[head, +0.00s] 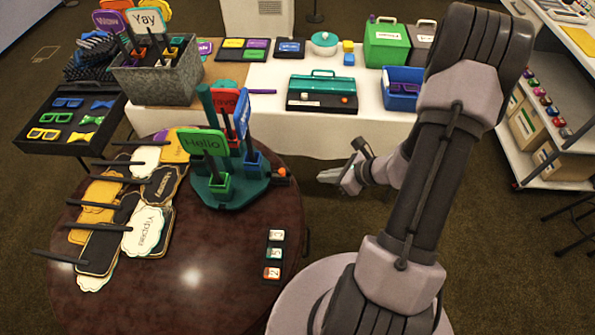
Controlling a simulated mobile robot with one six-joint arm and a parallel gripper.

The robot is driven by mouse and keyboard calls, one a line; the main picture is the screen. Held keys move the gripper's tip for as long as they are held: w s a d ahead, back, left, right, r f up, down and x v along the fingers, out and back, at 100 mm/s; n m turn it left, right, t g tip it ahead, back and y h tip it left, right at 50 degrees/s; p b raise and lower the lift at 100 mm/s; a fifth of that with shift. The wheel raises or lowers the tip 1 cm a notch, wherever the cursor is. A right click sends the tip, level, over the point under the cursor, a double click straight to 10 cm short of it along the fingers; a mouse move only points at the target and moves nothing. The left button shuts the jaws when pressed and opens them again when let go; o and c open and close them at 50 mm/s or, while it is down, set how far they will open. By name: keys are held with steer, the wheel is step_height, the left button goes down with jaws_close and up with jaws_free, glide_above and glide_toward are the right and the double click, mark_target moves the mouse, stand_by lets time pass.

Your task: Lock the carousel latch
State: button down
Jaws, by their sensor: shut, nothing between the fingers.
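The carousel (240,197) is a dark green base with a green post on the round table, holding upright signs in small coloured cups. A green "Hello" sign (203,143) faces front, with red and blue signs behind it. A small orange knob (282,171) sits at the base's right edge and looks like the latch; its locked or unlocked position is too small to tell. My gripper (326,178) is shut and empty, to the right of the knob and apart from it, pointing left past the table's edge.
Sign paddles (147,229) lie piled on the left of the round table (190,290). Several small numbered blocks (274,253) sit near its right edge. Behind, a white-clothed table (340,125) carries a teal-lidded box (322,92), a blue bin (401,98) and cases.

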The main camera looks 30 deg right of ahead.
mark_target(282, 173)
steer(key=b+x, duration=0.1)
steer(key=x, duration=0.3)
steer(key=r+b+x, duration=0.1)
steer(key=b+x, duration=0.1)
steer(key=x, duration=0.2)
steer(key=w+b+x, duration=0.1)
steer(key=x, duration=0.3)
steer(key=shift+w+a+r, duration=0.1)
steer(key=shift+a+r, duration=0.05)
steer(key=shift+a, duration=0.2)
steer(key=shift+w+a+r+b, duration=0.1)
steer(key=shift+w+a+b, duration=0.2)
steer(key=shift+w, duration=0.25)
steer(key=shift+w+a+b, duration=0.55)
steer(key=shift+a, duration=0.4)
steer(key=shift+d, duration=0.15)
